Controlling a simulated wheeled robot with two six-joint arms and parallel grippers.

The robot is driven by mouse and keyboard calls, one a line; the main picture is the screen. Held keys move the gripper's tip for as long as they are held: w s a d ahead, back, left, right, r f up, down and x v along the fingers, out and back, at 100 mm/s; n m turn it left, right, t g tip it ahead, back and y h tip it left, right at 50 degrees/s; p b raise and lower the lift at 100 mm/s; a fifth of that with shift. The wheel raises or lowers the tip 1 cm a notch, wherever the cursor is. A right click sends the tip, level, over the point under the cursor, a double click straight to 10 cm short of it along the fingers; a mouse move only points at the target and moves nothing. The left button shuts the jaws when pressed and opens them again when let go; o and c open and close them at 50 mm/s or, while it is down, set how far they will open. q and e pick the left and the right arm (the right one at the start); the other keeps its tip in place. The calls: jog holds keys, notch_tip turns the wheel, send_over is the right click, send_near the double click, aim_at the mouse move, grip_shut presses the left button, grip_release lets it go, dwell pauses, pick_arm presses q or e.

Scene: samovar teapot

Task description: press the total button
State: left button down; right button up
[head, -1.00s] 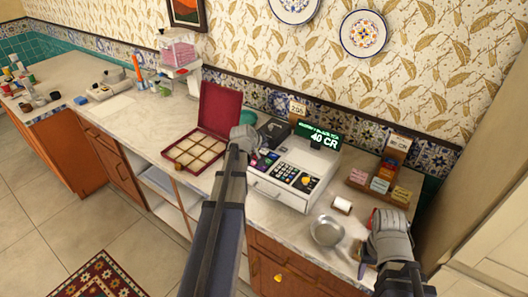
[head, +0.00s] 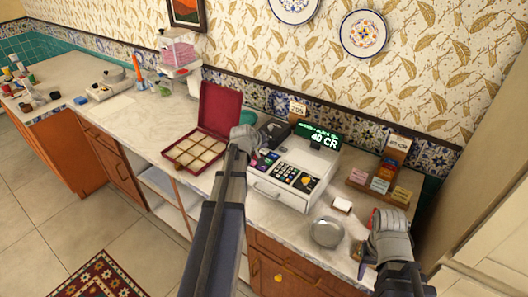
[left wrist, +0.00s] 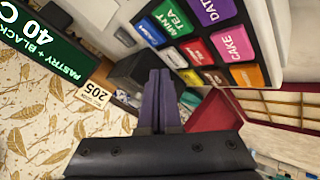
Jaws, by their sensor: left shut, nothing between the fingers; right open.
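The white cash register (head: 290,178) stands on the counter, its green-lit display (head: 318,138) reading 40 CR. Its keypad (head: 294,178) has dark keys and a yellow-orange key (head: 307,180); I cannot read which is the total button. My left gripper (head: 247,146) is shut and empty by the register's left side. In the left wrist view its fingers (left wrist: 160,76) point toward coloured keys, among them the pink CAKE key (left wrist: 236,43) and the green MINT TEA key (left wrist: 174,22), without visibly pressing one. My right gripper (head: 384,224) is open, over the counter's front right.
An open red box (head: 216,110) with compartments stands left of the register. A round metal dish (head: 326,232) and a small white item (head: 342,205) lie to its right front. A wooden card holder (head: 380,186) stands at the right. Bare counter (head: 150,130) lies further left.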

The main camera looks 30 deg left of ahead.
aim_at(263, 153)
pick_arm(q)
jog(key=shift+f, duration=0.1)
jog(key=shift+f+b, duration=0.3)
jog(key=shift+b, duration=0.15)
jog(key=shift+f+b, duration=0.35)
jog(key=shift+f, duration=0.05)
dwell(0.5)
jog(key=shift+r, duration=0.1)
jog(key=shift+r+p, duration=0.7)
jog(key=shift+p, duration=0.1)
jog(key=shift+r, duration=0.15)
notch_tip(263, 153, up, 5)
jog(key=p, duration=0.5)
